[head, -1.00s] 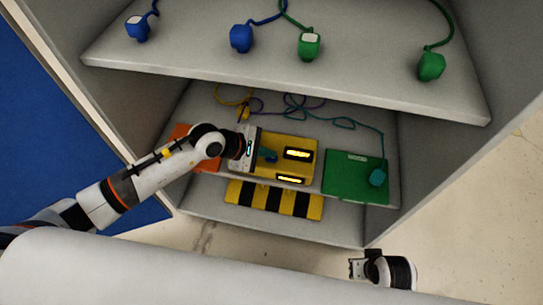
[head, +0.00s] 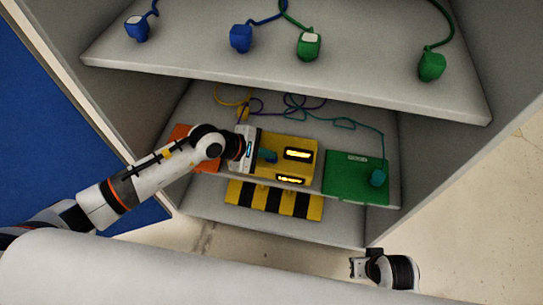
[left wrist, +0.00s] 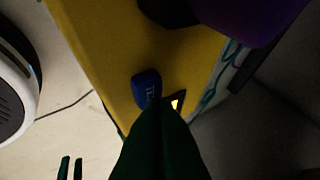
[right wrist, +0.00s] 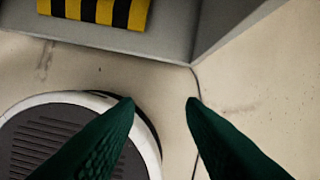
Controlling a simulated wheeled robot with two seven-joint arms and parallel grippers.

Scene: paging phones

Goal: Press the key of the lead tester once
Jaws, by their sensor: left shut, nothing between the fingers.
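The lead tester appears to be the yellow box (head: 303,170) with lit displays on the middle shelf; its yellow face fills much of the left wrist view (left wrist: 95,35). A blue key (left wrist: 147,88) with pale lettering sits on that face, near a lit display (left wrist: 175,103). My left gripper (head: 270,156) is over the box, its green fingers shut and empty. In the left wrist view its fingertips (left wrist: 160,112) overlap the key's lower edge; I cannot tell whether they touch it. My right gripper (right wrist: 161,102) is open and empty, low outside the cabinet.
A green mat (head: 345,180) with a teal plug (head: 378,177) lies right of the box, an orange mat (head: 181,133) left. Coiled leads lie behind. A purple thing (left wrist: 245,18) shows close to the left wrist camera. Blue and green plugs stand on the upper shelf (head: 190,55).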

